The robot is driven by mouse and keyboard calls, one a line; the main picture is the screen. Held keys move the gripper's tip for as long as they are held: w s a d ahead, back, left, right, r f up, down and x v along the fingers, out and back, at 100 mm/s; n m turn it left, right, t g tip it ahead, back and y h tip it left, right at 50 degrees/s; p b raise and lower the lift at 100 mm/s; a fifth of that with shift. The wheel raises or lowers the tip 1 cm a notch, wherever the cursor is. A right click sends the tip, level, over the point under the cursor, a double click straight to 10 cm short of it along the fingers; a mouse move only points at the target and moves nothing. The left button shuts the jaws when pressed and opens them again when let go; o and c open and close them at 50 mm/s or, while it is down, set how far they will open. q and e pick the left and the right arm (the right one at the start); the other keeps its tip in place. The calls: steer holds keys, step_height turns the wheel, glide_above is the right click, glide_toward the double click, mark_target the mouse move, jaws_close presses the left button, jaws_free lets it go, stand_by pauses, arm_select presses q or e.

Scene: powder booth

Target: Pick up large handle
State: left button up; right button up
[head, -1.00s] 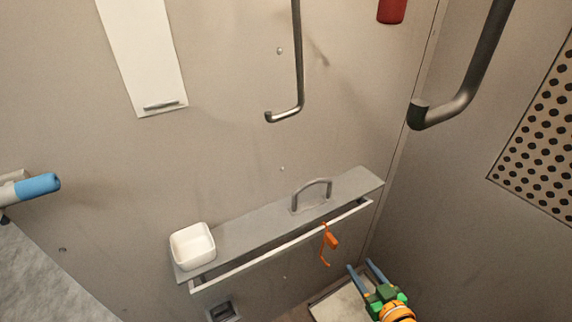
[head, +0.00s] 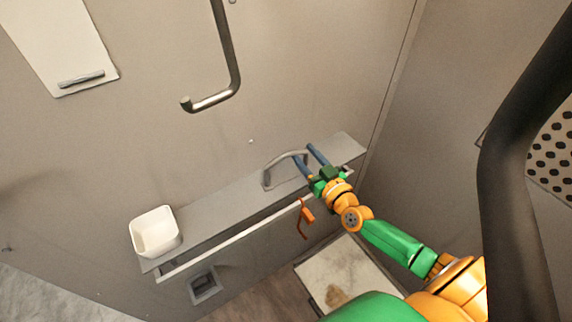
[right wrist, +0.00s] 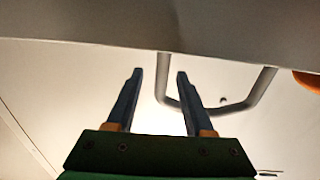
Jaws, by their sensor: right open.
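A grey U-shaped handle (head: 283,157) stands on the grey ledge (head: 215,207) against the wall. My right gripper (head: 305,154) is open at the handle's right end, its two blue fingers pointing toward the wall. In the right wrist view the handle (right wrist: 215,113) shows as a loop below a grey surface. There the open right gripper (right wrist: 158,76) has one finger overlapping the handle, with one leg of it showing between the fingers. I cannot tell whether they touch. My left gripper is out of view.
A white square bowl (head: 155,232) sits on the ledge's left end. A pale rail (head: 225,245) runs along its front, with an orange clip (head: 306,215) hanging from it. A bent wall bar (head: 232,70) is above. A thick dark bar (head: 515,190) crosses the right side.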

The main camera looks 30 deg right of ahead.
steer(key=shift+s+r, duration=0.1)
steer(key=shift+s, duration=0.1)
jaws_close()
stand_by(1.1)
